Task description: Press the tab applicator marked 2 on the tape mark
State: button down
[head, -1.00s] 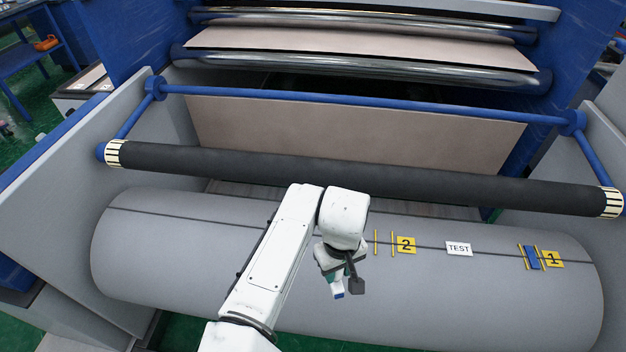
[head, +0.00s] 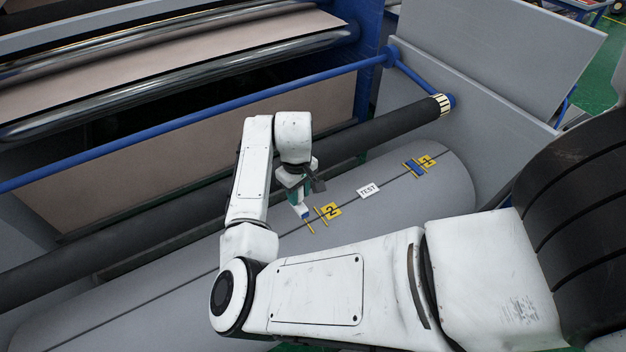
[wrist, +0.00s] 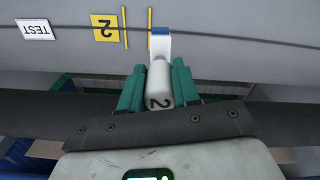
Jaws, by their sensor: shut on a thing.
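My gripper (wrist: 158,74) is shut on a white tab applicator (wrist: 159,88) marked 2, between its green fingers. The applicator's blue-and-white end (wrist: 160,36) reaches over the grey roll near its dark line. In the wrist view this end is just right of the two yellow tape strips (wrist: 138,28), not between them. I cannot tell whether it touches the roll. The yellow label 2 (wrist: 106,28) lies beyond the strips. In the head view my gripper (head: 299,195) hangs over the roll, left of the strips (head: 315,221) and label 2 (head: 331,209).
A white TEST label (head: 369,190) lies further along the grey roll (head: 400,218). Beyond it, a blue tab (head: 413,168) sits between strips beside yellow label 1 (head: 427,161). A dark roller (head: 385,126) and a blue bar (head: 190,117) run behind the roll.

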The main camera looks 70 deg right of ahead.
jog(key=shift+m, duration=0.3)
jog(key=s+d, duration=0.3)
jog(key=shift+d+r, duration=0.15)
jog(key=shift+r, duration=0.1)
jog(key=shift+s+p, duration=0.15)
jog(key=shift+p, duration=0.55)
jog(key=shift+f+b, duration=1.95)
jog(key=shift+f, duration=1.85)
jog(key=shift+f+b, duration=0.35)
jog(key=shift+f, duration=0.4)
jog(key=shift+f, duration=0.3)
jog(key=shift+p, duration=0.3)
notch_tip(320, 180, up, 8)
jog(key=p, duration=0.5)
jog(key=shift+r, duration=0.2)
